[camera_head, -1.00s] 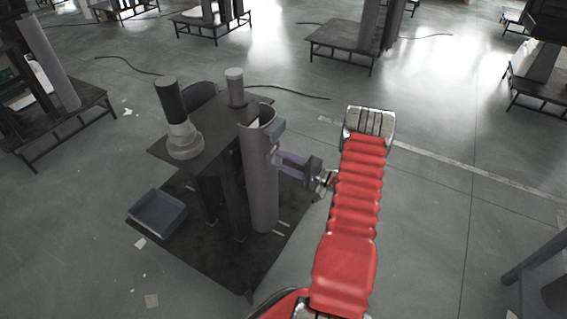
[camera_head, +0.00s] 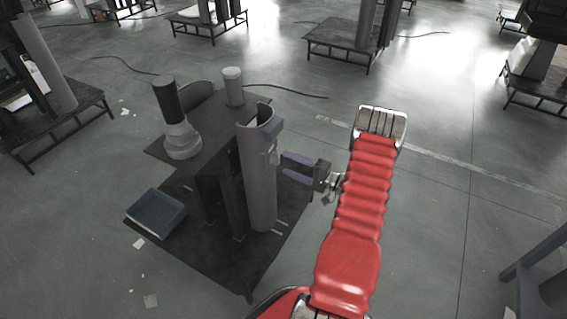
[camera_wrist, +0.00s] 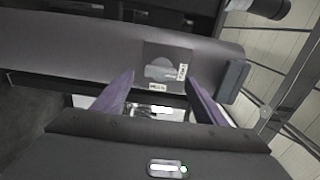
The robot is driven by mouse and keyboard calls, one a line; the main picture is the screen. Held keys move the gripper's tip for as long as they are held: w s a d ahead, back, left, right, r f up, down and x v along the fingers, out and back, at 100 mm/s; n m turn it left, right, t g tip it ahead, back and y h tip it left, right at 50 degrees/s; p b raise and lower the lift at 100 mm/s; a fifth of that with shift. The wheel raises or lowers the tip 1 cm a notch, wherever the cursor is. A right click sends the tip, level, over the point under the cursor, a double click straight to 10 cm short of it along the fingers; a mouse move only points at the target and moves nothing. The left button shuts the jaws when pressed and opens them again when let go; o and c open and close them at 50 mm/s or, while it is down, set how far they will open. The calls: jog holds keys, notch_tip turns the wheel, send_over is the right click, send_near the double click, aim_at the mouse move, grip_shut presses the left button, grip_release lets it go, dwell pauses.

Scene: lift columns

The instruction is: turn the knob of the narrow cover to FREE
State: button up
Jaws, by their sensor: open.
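The narrow cover (camera_head: 258,185) is a tall grey curved panel standing upright on the near right of the column stand. In the wrist view the cover (camera_wrist: 60,55) runs sideways across the picture. Its knob (camera_wrist: 160,68) is grey, on a dark square plate, with a light label to its right and another below it. The label words are too small to read, and the knob's bar looks roughly sideways, towards the right label. My gripper (camera_head: 284,168) is open, its two purple fingers apart from each other. In the wrist view its fingertips (camera_wrist: 160,82) lie either side of the knob plate, apparently short of it.
A blue-grey tray (camera_head: 155,222) sits at the stand's left. A black-and-grey cylinder (camera_head: 181,135) and a short pale-topped post (camera_head: 233,88) stand on the upper plate (camera_head: 205,150). Open floor lies to the right. A dark frame (camera_head: 540,270) is at the lower right.

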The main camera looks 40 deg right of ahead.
jog(key=v, duration=0.9)
jog(key=shift+s, duration=0.4)
